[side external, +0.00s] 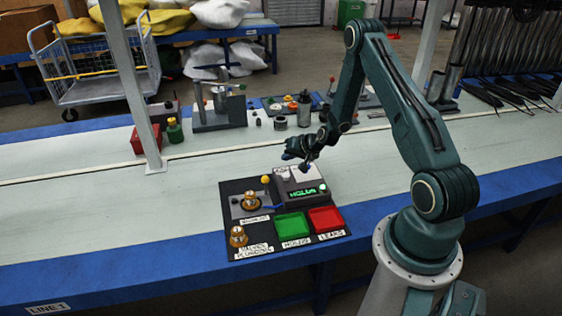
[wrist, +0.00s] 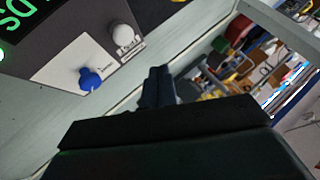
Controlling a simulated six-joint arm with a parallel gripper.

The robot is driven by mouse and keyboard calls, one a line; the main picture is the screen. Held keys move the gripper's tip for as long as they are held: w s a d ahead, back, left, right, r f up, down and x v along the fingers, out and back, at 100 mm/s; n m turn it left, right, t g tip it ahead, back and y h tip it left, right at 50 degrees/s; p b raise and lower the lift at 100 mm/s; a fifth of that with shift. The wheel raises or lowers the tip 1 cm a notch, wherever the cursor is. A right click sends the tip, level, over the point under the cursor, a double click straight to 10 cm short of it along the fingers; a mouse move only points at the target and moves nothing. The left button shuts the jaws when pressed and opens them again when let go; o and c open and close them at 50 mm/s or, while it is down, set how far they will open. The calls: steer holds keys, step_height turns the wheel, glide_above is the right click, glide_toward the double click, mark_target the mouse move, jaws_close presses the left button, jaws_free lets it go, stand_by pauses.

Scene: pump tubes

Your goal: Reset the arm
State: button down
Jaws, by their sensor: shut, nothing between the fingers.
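My gripper (side external: 301,161) is above the far left part of the grey test device (side external: 297,184) on the bench. The device has a lit green display that reads "HOLDS" in the side view. In the wrist view my gripper's fingers (wrist: 158,86) are together and hold nothing. A blue knob (wrist: 91,79) and a white knob (wrist: 124,36) on the device panel show to the upper left of the fingers. Whether the fingers touch the device cannot be told.
A black mat carries a green tray (side external: 291,225), a red tray (side external: 326,219) and brass parts (side external: 238,237) on the left. A yellow ball-topped lever (side external: 265,180) stands beside the device. A white post (side external: 136,90) rises at left. Bottles and tools line the bench behind.

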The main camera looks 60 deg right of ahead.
steer(key=s+a+r+n+g+y, duration=0.15)
steer(key=a+r+n, duration=0.25)
steer(key=a+r, duration=0.7)
steer(key=s+a+r+n, duration=0.25)
steer(key=a+r, duration=0.35)
steer(key=r, duration=0.9)
steer(key=s+a+r+n, duration=0.1)
steer(key=s+a+r, duration=0.2)
steer(key=s, duration=0.4)
steer(key=s+a+r+n+g, duration=0.1)
steer(key=s+a+r+n, duration=0.1)
steer(key=s, duration=0.6)
steer(key=s+a+r+n+g, duration=0.1)
steer(key=s+a+r, duration=0.3)
steer(key=s, duration=0.4)
steer(key=shift+a+r, duration=0.35)
steer(key=shift+a, duration=0.55)
